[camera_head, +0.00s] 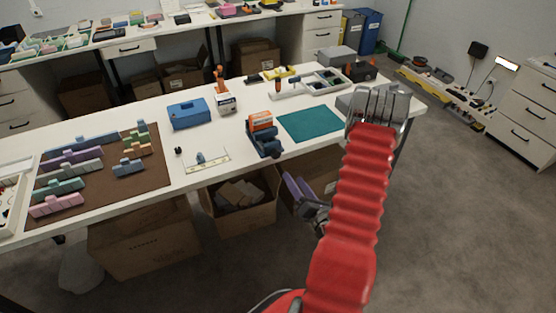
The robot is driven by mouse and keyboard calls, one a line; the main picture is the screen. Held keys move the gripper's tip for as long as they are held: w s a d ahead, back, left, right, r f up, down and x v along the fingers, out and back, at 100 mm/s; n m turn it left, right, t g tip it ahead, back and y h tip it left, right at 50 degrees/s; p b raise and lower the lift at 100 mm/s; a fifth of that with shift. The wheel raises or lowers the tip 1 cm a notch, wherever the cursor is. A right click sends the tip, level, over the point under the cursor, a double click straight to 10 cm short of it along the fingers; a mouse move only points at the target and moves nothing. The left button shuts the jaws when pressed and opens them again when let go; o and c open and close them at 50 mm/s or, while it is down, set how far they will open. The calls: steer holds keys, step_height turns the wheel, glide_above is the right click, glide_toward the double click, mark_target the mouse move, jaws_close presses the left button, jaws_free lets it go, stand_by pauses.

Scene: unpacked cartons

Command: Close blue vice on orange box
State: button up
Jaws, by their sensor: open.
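The blue vice (265,147) stands on the white table, left of the teal mat. The orange box (261,121) with a pale band sits upright at the top of the vice, between its jaws. I cannot tell whether both jaws touch the box. My gripper (292,179) shows two purple-grey fingers in front of the table's front edge, below and right of the vice. It is open, apart from the vice, and nothing shows between its fingers. My red arm hides part of the area to its right.
The teal mat (310,124) lies right of the vice. A brown mat (105,170) holds several coloured blocks. An open carton (240,215) stands under the front edge of the white table (215,137).

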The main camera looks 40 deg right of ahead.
mark_target(277, 156)
steer(key=x, duration=1.3)
steer(key=shift+c, duration=0.6)
steer(key=c, duration=0.9)
steer(key=shift+s+a, duration=0.1)
steer(key=shift+a, duration=0.1)
steer(key=shift+d, duration=0.1)
